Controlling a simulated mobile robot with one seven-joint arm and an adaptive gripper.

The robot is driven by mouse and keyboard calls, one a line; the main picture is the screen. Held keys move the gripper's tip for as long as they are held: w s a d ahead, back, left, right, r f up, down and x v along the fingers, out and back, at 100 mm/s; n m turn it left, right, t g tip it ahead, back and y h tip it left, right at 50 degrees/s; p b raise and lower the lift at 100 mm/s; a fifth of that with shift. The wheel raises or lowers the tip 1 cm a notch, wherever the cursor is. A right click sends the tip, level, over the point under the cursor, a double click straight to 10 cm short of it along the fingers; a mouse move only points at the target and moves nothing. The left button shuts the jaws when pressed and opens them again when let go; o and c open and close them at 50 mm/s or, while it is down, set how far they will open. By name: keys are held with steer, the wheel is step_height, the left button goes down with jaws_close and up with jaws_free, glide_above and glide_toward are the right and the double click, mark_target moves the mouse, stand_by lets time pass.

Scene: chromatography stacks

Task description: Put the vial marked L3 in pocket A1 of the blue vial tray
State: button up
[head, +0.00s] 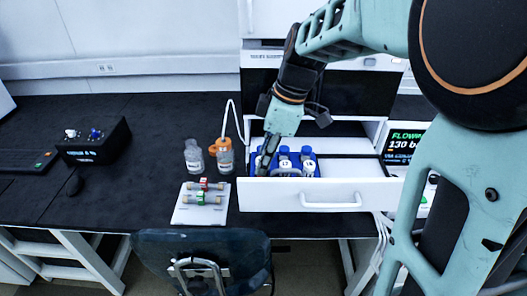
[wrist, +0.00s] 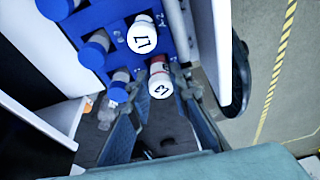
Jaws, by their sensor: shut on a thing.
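The vial marked L3 (wrist: 161,86) has a white top and a red band. It sits between the fingers of my gripper (wrist: 152,100), at the near edge of the blue vial tray (wrist: 112,12). I cannot tell whether it is in a pocket or just above one. A white-topped vial marked L7 (wrist: 142,36) stands in the tray beside it, near a printed A-2 label. Several blue-capped vials (wrist: 94,50) fill other places. In the head view my gripper (head: 265,160) reaches down into the drawer at the tray's left end. The A1 label is not readable.
The tray is inside an open white drawer (head: 330,192), whose walls stand close around my gripper. Two bottles (head: 194,157) and a white pad with small columns (head: 200,214) lie left of it. A chair (head: 205,255) stands in front.

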steer(key=shift+f, duration=0.4)
steer(key=o, duration=1)
steer(key=shift+o, duration=0.5)
steer(key=o, duration=0.3)
steer(key=shift+r, duration=0.1)
steer(key=shift+r+p, duration=2.25)
steer(key=shift+r, duration=1.25)
